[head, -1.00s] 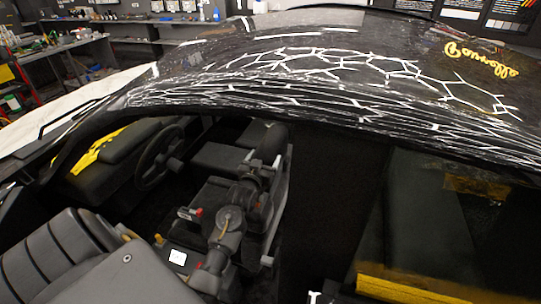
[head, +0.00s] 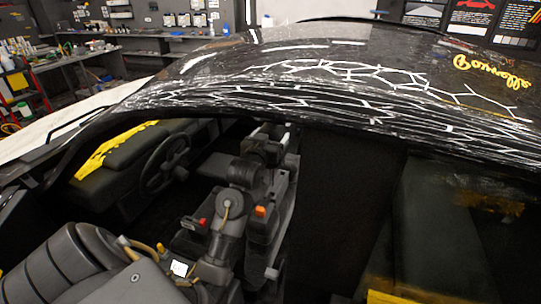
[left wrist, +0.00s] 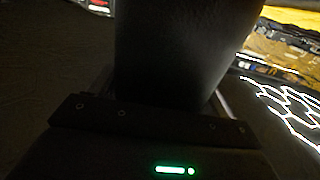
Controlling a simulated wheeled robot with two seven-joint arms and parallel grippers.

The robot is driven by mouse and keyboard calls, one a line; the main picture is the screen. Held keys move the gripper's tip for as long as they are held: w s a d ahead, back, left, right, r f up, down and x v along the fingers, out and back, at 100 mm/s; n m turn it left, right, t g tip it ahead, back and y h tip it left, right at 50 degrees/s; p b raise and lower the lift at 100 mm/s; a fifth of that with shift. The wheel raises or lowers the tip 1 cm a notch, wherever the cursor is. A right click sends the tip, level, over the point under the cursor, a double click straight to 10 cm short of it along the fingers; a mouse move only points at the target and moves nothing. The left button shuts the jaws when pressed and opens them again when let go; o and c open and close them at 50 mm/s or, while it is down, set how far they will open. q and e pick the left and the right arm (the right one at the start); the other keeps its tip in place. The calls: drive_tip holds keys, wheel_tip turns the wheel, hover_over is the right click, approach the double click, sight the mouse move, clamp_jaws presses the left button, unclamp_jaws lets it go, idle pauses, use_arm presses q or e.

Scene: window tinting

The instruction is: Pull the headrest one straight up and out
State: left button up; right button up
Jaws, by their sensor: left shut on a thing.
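My left gripper (head: 274,146) is inside the car's cabin, near the centre of the head view, below the roof edge. In the left wrist view, a dark, smooth, rounded block fills the space between its fingers; it looks like the headrest (left wrist: 180,50). The gripper is shut on it. The headrest's lower end is hidden behind the gripper body, and I cannot make out its posts or whether they are clear of the seat. In the head view I cannot pick out the headrest clearly. My right gripper is not in view.
The black roof (head: 330,85) with white crack-like lines spans above the cabin opening, close to my gripper. A steering wheel (head: 165,162) and dashboard are at left. A dark pillar stands right of the arm. Workbenches (head: 150,37) line the back wall.

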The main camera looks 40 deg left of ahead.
use_arm(q)
wheel_tip(320, 180, up, 6)
drive_tip(key=shift+f+b, duration=0.1)
drive_tip(key=shift+b, duration=0.35)
drive_tip(key=shift+p, duration=0.35)
idle(0.3)
